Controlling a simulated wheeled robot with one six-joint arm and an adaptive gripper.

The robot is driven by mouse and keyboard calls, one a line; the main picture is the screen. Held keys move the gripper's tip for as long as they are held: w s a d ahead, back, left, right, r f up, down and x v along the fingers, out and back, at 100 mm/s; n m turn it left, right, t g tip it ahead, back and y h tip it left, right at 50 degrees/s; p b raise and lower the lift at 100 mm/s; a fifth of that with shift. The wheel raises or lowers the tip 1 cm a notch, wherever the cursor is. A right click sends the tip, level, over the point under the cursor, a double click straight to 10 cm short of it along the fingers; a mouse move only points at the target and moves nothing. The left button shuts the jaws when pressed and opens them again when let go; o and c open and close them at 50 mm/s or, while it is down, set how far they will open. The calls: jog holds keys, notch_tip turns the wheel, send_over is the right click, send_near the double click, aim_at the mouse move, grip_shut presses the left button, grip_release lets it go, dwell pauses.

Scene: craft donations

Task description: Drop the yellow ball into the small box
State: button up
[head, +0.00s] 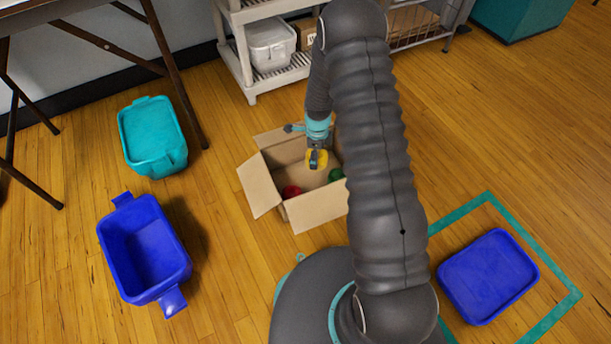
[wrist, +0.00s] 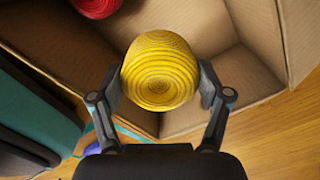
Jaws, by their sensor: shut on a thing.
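The yellow ball (wrist: 160,70) has a ringed, yarn-like surface and sits between the two fingers of my gripper (wrist: 160,92), which is shut on it. In the head view the yellow ball (head: 322,160) hangs at the end of my arm, over the open cardboard box (head: 318,208). The cardboard box has its flaps spread. A red ball (head: 291,191) and a green ball (head: 336,174) are inside it; the red ball (wrist: 97,5) also shows at the top of the wrist view. My arm hides the box's right side.
An open blue bin (head: 122,225) and a teal tub (head: 150,103) stand at left. A blue container or lid (head: 488,275) lies inside a teal taped outline (head: 570,307) at right. A shelf (head: 250,88) and dark table legs (head: 178,70) stand behind. Wooden floor between is clear.

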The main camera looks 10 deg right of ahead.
jog(key=o, duration=1.1)
notch_tip(320, 180, up, 12)
dwell(0.5)
